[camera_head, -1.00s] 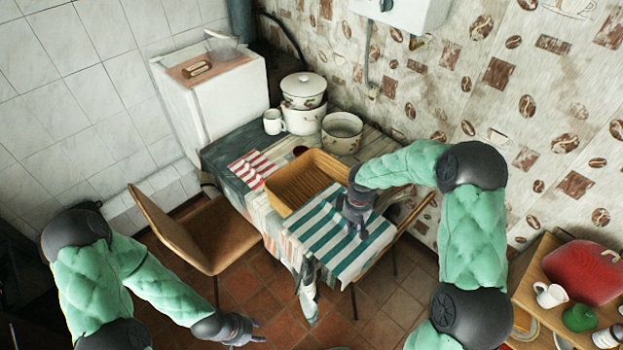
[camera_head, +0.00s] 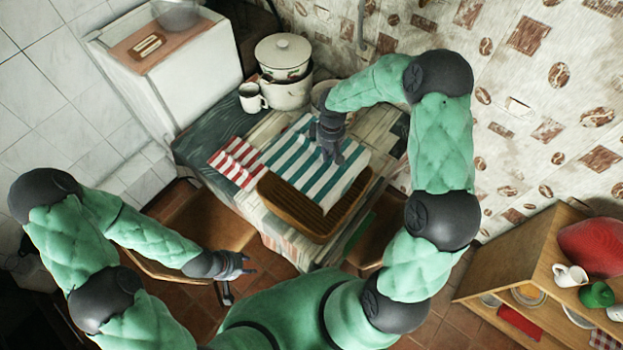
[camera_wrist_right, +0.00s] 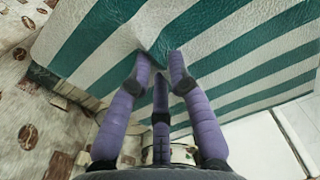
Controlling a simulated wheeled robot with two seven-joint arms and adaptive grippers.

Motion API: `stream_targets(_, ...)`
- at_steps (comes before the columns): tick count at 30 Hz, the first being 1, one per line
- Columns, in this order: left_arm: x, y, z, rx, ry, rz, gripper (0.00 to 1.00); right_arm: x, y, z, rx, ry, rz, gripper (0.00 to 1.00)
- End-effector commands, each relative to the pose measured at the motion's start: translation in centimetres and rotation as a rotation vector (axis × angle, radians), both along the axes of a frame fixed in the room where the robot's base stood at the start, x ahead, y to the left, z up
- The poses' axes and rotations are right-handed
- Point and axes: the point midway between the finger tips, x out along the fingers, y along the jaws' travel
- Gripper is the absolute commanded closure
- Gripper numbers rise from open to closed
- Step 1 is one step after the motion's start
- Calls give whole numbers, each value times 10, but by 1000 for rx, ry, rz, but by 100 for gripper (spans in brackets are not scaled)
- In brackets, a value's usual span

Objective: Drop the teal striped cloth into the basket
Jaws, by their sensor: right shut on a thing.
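The teal striped cloth (camera_head: 312,158) is spread in the head view over the back part of the wooden basket (camera_head: 290,212), hiding much of its inside. My right gripper (camera_head: 330,158) is above the cloth, shut on it. In the right wrist view the fingers (camera_wrist_right: 160,68) pinch a raised fold of the cloth (camera_wrist_right: 225,50), which fills the upper part of that view. My left gripper (camera_head: 245,266) is away from the cloth, low at the front left beside the chair, with its fingers apart and nothing between them.
A red striped cloth (camera_head: 237,162) lies on the table left of the basket. A white mug (camera_head: 252,97) and lidded pots (camera_head: 284,62) stand at the back. A brown chair (camera_head: 210,222) is at the front left. A wooden shelf (camera_head: 510,270) stands at the right.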

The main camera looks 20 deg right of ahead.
Motion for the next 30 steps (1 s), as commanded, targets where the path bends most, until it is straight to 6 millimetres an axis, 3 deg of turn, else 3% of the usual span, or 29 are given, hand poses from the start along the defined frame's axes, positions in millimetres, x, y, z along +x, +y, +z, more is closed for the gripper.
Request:
stream_targets(15, 0, 0, -30, 0, -1, 0, 60, 0, 0, -51, 0, 0, -1, 100)
stream_targets(26, 0, 0, -32, 0, -1, 0, 60, 0, 0, -56, -1, -1, 0, 100)
stream_targets(27, 0, 0, -32, 0, -1, 0, 60, 0, 0, -56, -1, -1, 0, 77)
stream_targets(30, 0, 0, -32, 0, -1, 0, 60, 0, 0, -56, 0, 0, 0, 52)
